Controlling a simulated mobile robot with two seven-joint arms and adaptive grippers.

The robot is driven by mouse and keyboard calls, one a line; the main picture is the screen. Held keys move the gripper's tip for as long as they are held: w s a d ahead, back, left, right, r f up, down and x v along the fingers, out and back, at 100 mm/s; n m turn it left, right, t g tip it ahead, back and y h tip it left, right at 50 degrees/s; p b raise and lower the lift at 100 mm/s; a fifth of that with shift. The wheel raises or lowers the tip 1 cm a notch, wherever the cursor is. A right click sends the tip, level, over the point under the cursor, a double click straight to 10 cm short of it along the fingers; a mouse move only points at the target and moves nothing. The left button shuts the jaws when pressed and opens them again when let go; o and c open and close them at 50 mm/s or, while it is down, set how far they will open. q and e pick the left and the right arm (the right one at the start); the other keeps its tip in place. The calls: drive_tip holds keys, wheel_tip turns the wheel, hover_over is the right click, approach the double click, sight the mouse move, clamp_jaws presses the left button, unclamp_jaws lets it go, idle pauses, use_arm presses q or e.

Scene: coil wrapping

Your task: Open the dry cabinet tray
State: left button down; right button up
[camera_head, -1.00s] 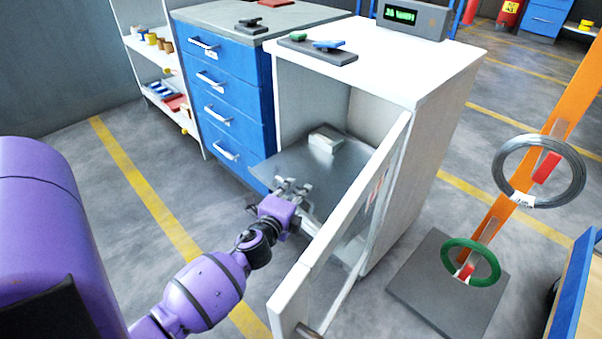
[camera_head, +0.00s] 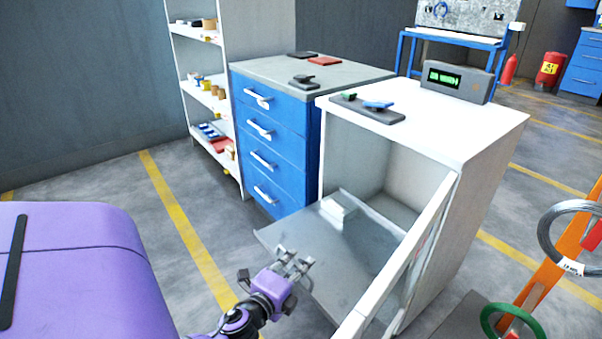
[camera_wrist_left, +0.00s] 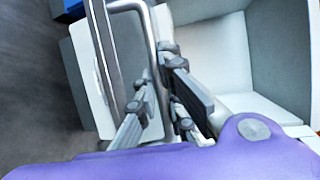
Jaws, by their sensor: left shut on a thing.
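The grey metal tray (camera_head: 345,262) sticks far out of the white dry cabinet (camera_head: 478,200), low down. A small white block (camera_head: 338,208) lies on it. The cabinet's door (camera_head: 405,265) stands open on the right side. My purple left gripper (camera_head: 294,264) is at the tray's front edge. In the left wrist view, the left gripper (camera_wrist_left: 160,110) has its fingers around a thin metal handle bar (camera_wrist_left: 152,45) and is shut on it. The exact contact is partly hidden by the fingers. My right gripper is out of view.
A blue drawer unit (camera_head: 268,145) stands left of the cabinet, with shelves (camera_head: 205,95) beyond. A display box (camera_head: 455,82) and a dark plate with tools (camera_head: 367,110) sit on the cabinet. An orange stand with coils (camera_head: 572,240) is at right. Floor is clear in front of the drawers.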

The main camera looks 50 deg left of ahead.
use_arm(q)
drive_tip(key=shift+d+f, duration=0.1)
drive_tip(key=c, duration=2.2)
unclamp_jaws()
drive_tip(key=shift+o, duration=0.2)
drive_tip(key=v, duration=1.2)
